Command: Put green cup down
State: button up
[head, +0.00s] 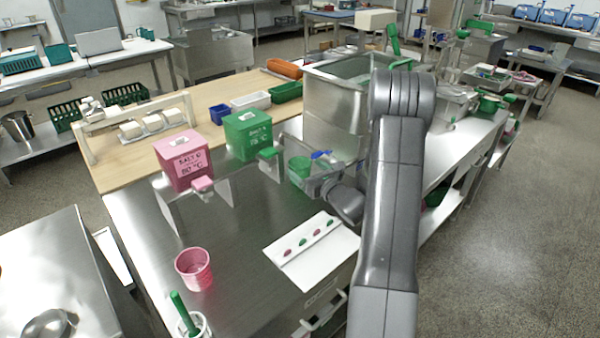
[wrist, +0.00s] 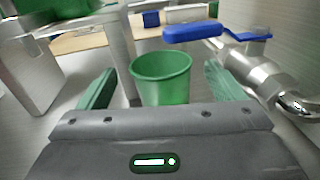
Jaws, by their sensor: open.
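The green cup (head: 299,168) stands upright on the steel table, in front of the large steel tank. In the wrist view the green cup (wrist: 161,80) sits in the middle, ahead of the gripper body. My gripper (wrist: 158,92) is open, with one green finger to each side of the cup. Gaps show between the cup's sides and both fingers. The lower part of the cup is hidden behind the gripper body. In the head view my arm and wrist partly hide the gripper.
A valve with a blue handle (wrist: 192,33) juts from the steel tank (head: 335,115), close to the right finger. The green box (head: 248,135) and pink box (head: 183,160) stand on raised stands at left. A pink cup (head: 194,270) and white card (head: 312,250) are nearer; bare table lies between.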

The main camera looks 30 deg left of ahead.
jog(key=shift+x, duration=1.2)
jog(key=c, duration=1.2)
jog(key=shift+r, duration=0.2)
jog(key=shift+r, duration=0.45)
jog(key=b+v, duration=0.2)
jog(key=v, duration=1.1)
jog(key=shift+d, duration=0.15)
jog(key=shift+r+p, duration=0.65)
jog(key=shift+r, duration=6.2)
